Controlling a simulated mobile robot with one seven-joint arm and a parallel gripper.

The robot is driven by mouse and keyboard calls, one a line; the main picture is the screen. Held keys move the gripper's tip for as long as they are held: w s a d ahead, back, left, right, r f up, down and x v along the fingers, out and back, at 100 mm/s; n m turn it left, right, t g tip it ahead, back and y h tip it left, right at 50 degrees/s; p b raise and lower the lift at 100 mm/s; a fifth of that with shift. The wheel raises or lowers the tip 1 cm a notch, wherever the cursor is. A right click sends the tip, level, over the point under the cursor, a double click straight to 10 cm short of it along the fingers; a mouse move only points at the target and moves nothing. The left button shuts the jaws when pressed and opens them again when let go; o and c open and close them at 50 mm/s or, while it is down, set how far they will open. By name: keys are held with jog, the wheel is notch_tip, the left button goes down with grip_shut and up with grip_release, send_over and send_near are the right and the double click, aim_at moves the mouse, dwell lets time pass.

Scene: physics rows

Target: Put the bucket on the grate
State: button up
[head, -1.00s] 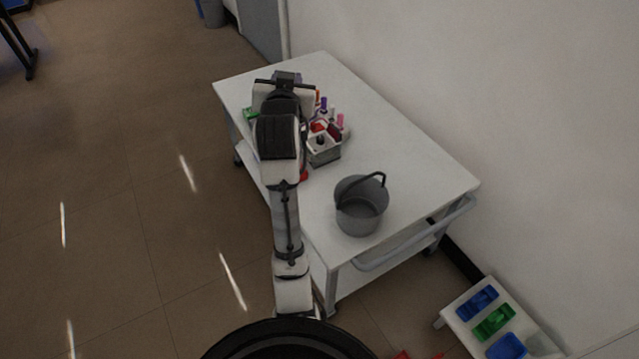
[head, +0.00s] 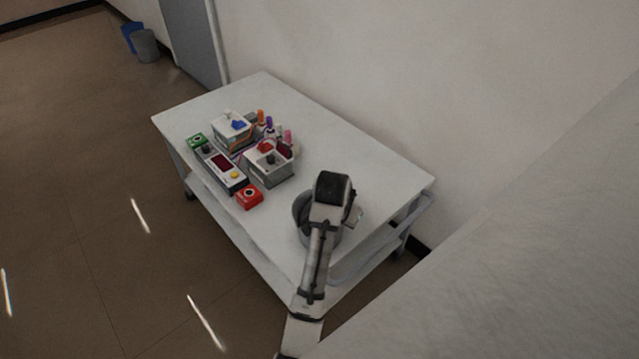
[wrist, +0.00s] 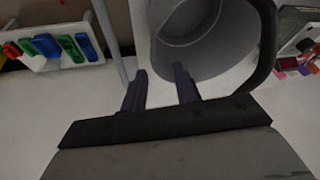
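The grey bucket (head: 301,212) stands on the white cart near its front right end, partly hidden behind my arm in the head view. In the wrist view its open mouth and inner wall (wrist: 195,40) fill the upper middle, with the dark handle (wrist: 266,40) curving down on the right. My gripper (wrist: 160,78) has its two dark fingers apart with nothing held between them. The right finger overlaps the bucket's near rim in the picture; I cannot tell whether they touch. In the head view my fingers are hidden. I cannot make out a grate in any view.
The white cart (head: 350,150) bears boxes, bottles and a red button box (head: 249,196) toward its left. A white rack with blue and green pieces (wrist: 60,50) shows in the wrist view. A large pale surface (head: 520,270) blocks the head view's lower right.

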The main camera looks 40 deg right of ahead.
jog(key=shift+s+p+x, duration=0.15)
jog(key=shift+p+x, duration=0.25)
jog(key=shift+x, duration=1.15)
jog(key=shift+s+p+x, duration=0.2)
jog(key=shift+p+x, duration=0.15)
jog(key=shift+x, duration=1.2)
jog(key=shift+d, duration=0.1)
jog(key=shift+c, duration=0.4)
grip_shut()
jog(key=shift+f, duration=0.1)
